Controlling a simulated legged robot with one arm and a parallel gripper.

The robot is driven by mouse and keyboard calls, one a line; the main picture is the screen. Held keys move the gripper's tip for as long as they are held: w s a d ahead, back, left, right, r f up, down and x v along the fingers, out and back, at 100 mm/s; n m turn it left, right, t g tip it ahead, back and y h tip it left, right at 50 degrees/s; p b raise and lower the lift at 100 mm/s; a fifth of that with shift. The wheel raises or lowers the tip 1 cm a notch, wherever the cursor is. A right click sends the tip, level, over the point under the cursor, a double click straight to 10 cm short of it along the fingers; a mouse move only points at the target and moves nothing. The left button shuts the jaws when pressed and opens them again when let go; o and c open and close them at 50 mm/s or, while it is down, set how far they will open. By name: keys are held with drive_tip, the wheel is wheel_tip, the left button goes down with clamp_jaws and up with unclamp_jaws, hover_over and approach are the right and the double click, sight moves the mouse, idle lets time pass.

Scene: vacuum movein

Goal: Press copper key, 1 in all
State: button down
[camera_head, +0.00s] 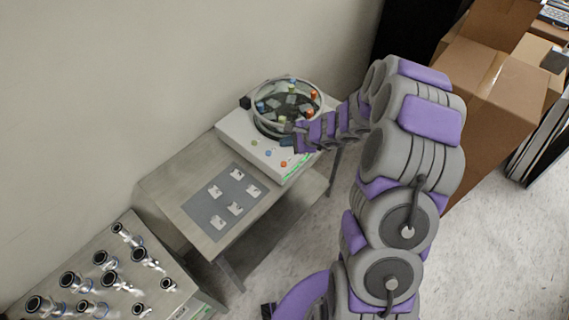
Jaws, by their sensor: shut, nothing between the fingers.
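A white console (238,130) stands on the grey table. Small round keys run along its front: an olive-green one (254,142), a blue one (267,153) and an orange, copper-like one (284,164). My gripper (286,141) is shut and empty. In the picture it is just above the copper-like key, between the row of keys and the round chamber; whether it touches the console I cannot tell. My purple and grey arm reaches in from the right and hides the console's right side.
A round chamber (265,125) with coloured knobs stands on the console. A grey mat (203,209) with several white pieces lies on the table (163,185). A lower-left bench (62,250) bears several metal fittings. Cardboard boxes (490,85) stand at right. The floor (500,250) at lower right is clear.

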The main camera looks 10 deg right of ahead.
drive_tip(key=b, duration=0.5)
hover_over(286, 165)
wheel_tip(286, 165, down, 7)
drive_tip(key=shift+w+a+r, duration=0.1)
drive_tip(key=shift+a, duration=0.05)
drive_tip(key=shift+d+f+b, duration=0.25)
drive_tip(key=shift+f+b, duration=0.2)
drive_tip(key=shift+f, duration=0.25)
drive_tip(key=shift+a, duration=0.15)
drive_tip(key=shift+f, duration=0.1)
idle(0.8)
drive_tip(key=shift+f+b, duration=0.25)
drive_tip(key=shift+b, duration=0.2)
drive_tip(key=shift+f+b, duration=0.4)
drive_tip(key=shift+f, duration=0.05)
idle(0.6)
drive_tip(key=shift+r, duration=0.15)
drive_tip(key=shift+r+p, duration=0.65)
drive_tip(key=shift+r, duration=0.1)
